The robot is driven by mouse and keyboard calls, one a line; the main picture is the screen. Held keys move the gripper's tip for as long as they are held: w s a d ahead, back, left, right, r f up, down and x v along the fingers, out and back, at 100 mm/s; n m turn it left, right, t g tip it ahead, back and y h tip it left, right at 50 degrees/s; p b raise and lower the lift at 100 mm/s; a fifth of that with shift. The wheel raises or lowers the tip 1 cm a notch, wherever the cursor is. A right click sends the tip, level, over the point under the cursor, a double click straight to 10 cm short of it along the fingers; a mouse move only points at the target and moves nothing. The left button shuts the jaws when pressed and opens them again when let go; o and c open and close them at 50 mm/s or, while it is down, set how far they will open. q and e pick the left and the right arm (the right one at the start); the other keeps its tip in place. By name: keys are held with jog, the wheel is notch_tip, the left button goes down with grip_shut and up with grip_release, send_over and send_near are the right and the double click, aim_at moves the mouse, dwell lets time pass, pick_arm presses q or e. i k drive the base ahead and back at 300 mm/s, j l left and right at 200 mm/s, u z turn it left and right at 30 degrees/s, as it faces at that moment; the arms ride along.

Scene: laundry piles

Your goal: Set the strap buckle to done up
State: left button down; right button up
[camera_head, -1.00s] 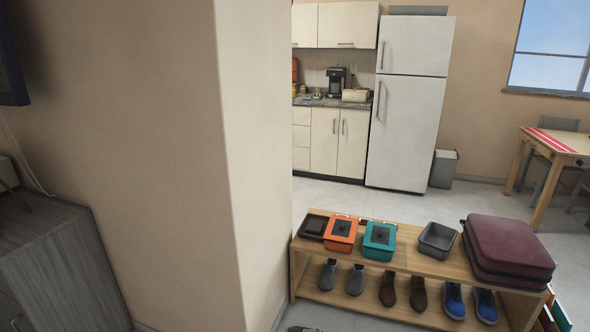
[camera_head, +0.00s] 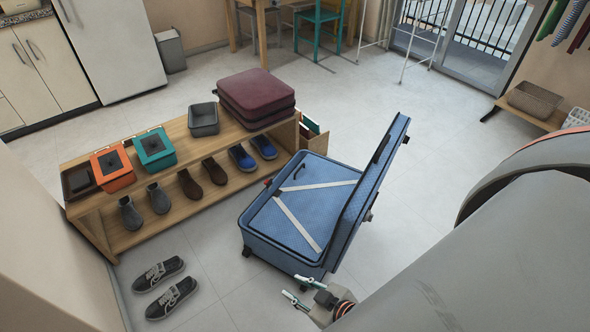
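An open blue suitcase (camera_head: 258,247) lies on the floor, its lid (camera_head: 369,190) raised on the right side. Two pale straps lie across its inside: one strap (camera_head: 318,186) runs along the far part, the other strap (camera_head: 297,224) slants toward the near edge. They appear apart, and the buckle is too small to make out. My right gripper (camera_head: 291,285) is just in front of the suitcase's near edge in the picture, its two fingers spread, with nothing seen between them. My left gripper is not in view.
A wooden shoe bench (camera_head: 98,198) stands left of the suitcase, with boxes, a grey bin (camera_head: 203,119) and a maroon case (camera_head: 256,92) on top. Grey sneakers (camera_head: 158,274) lie on the floor. My arm fills the lower right.

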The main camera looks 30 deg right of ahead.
aim_at(268, 183)
jog(key=i+j+z, duration=0.1)
jog(key=z, duration=0.3)
jog(key=j+z, duration=0.35)
jog(key=i+j+z, duration=0.15)
jog(key=z, duration=0.25)
jog(key=j+z, duration=0.3)
jog(key=i+j+z, duration=0.1)
jog(key=j+z, duration=0.15)
jog(key=j, duration=0.3)
